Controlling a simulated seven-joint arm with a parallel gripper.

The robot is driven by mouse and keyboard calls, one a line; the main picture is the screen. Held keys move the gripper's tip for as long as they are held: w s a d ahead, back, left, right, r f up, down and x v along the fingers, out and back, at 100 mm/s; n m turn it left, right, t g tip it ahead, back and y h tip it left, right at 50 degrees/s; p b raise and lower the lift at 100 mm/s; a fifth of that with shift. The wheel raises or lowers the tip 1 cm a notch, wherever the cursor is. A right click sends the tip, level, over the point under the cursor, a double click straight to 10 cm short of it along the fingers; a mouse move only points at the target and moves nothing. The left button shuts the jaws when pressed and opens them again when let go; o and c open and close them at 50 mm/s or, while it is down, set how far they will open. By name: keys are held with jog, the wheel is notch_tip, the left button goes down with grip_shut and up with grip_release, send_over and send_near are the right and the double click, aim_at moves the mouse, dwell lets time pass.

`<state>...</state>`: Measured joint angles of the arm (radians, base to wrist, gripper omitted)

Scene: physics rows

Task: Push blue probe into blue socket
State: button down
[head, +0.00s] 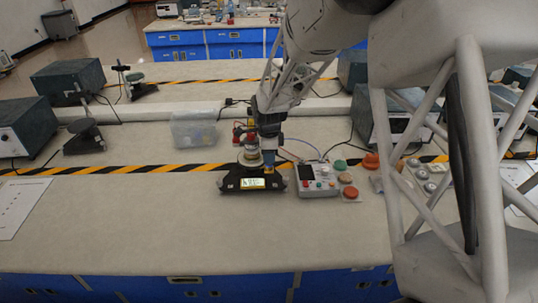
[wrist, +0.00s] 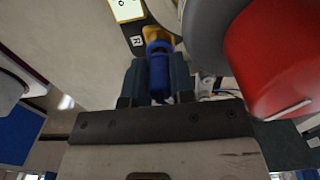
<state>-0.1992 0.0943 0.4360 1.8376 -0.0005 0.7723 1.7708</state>
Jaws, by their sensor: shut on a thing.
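A blue probe (wrist: 159,75) stands between the two dark fingers of my gripper (wrist: 160,82) in the wrist view. My gripper is shut on it. Its far end is beside a yellow part (wrist: 152,33) on the black device. In the head view my gripper (head: 269,148) points down over the right side of the black device (head: 230,181), which has a lit display (head: 252,183). A bit of blue shows below the fingers there. I cannot make out the blue socket, nor tell whether the probe is inside it.
A red cylinder (wrist: 280,55) is close on the right in the wrist view. A grey control box (head: 318,180) with buttons stands right of the device. A clear plastic bin (head: 194,131) is behind left. The bench front is clear.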

jog(key=shift+f, duration=0.45)
dwell(0.6)
jog(key=c, duration=0.6)
grip_release()
jog(key=shift+c, duration=0.2)
jog(key=shift+r, duration=3.7)
